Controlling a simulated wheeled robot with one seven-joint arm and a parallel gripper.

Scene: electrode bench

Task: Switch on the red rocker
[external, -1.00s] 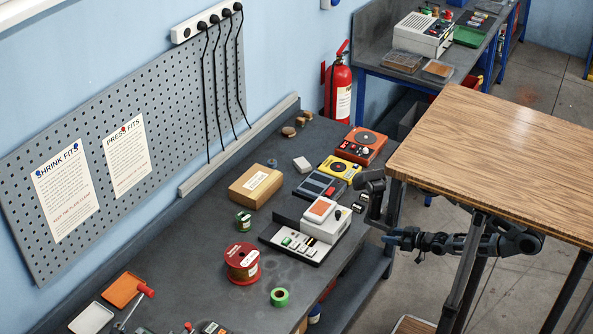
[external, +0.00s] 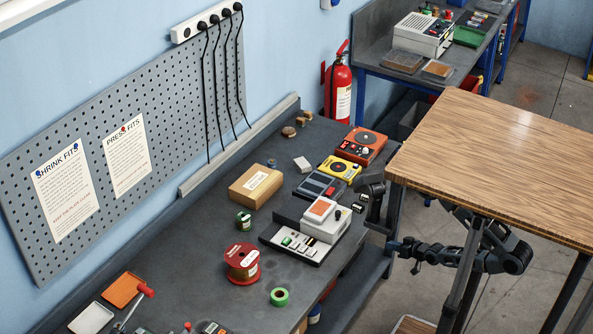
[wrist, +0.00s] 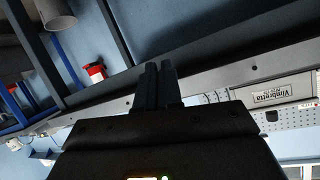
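I cannot pick out the red rocker for certain in either view.
A wooden-topped table (external: 495,160) stands close on the right, above part of my arm. A cardboard box (external: 256,187), a red spool (external: 242,263) and green tape (external: 279,297) lie on the bench (external: 205,235). A fire extinguisher (external: 339,88) stands behind.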

